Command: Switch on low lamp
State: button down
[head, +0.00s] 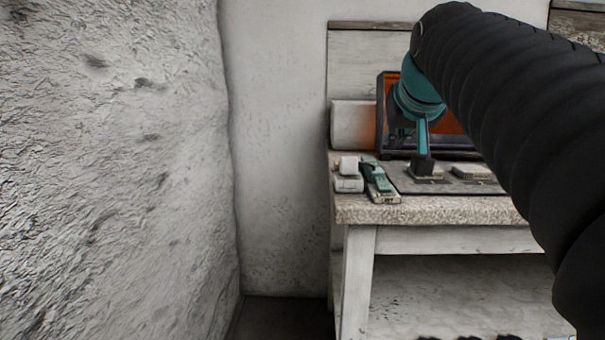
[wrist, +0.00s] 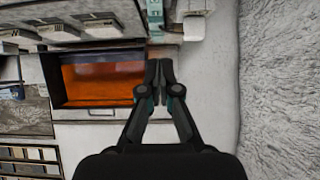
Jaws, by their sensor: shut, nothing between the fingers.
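My gripper (wrist: 160,78) is shut and empty in the wrist view, its fingertips together over the white surface. They are just right of a dark frame with an orange panel (wrist: 103,79) and by the end of a grey-green strip-shaped device (wrist: 157,18). I cannot tell whether they touch anything. In the head view the device (head: 379,181) lies near the left front of the table, beside small white boxes (head: 348,180). The orange panel (head: 455,122) stands behind, partly hidden by my arm. I cannot tell for sure which thing is the low lamp or its switch.
The table (head: 440,211) stands against the back wall. Flat pale blocks (head: 472,172) sit on a grey plate to the device's right. A white cylinder (head: 347,125) lies behind. A rough plaster surface (head: 120,170) fills the left. Floor shows between it and the table.

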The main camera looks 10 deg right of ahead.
jog(key=shift+w+d+r, duration=0.15)
jog(key=shift+d+r, duration=0.15)
jog(key=shift+r, duration=0.2)
send_over(383, 183)
jog(key=s, duration=0.1)
jog(key=f, duration=0.5)
jog(key=shift+a+f+b, duration=0.2)
jog(key=shift+f+b, duration=0.2)
jog(key=shift+w+d+f+b, duration=0.1)
jog(key=shift+w+f+b, duration=0.05)
jog(key=shift+f, duration=0.45)
jog(key=shift+w+f+b, duration=0.15)
jog(key=shift+f, duration=0.4)
jog(key=shift+w+f, duration=0.15)
jog(key=shift+f, duration=0.7)
